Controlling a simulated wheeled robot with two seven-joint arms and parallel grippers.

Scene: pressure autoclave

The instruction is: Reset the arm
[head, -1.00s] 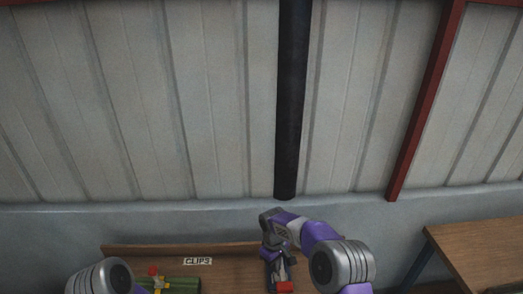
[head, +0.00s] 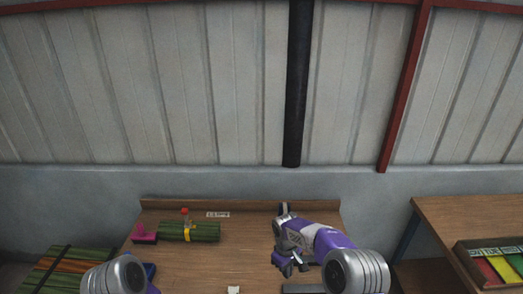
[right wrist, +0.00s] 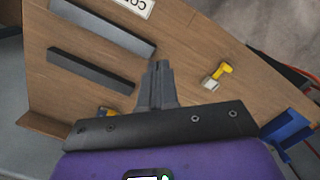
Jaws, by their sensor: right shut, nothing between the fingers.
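My right gripper (head: 290,266) is above the right part of the wooden bench (head: 255,250) in the head view, fingers pointing down. In the right wrist view its two fingers (right wrist: 156,88) are together with nothing between them, apart from the grey bars on the bench. My left forearm (head: 115,276) shows at the bottom left of the head view; its gripper is out of the picture.
A green bundle (head: 195,232) with a yellow and red piece lies on the bench beside a pink holder (head: 145,234). Two grey bars (right wrist: 102,69) and a yellow-handled piece (right wrist: 218,75) lie near my right gripper. A tray (head: 462,255) stands on the right-hand table.

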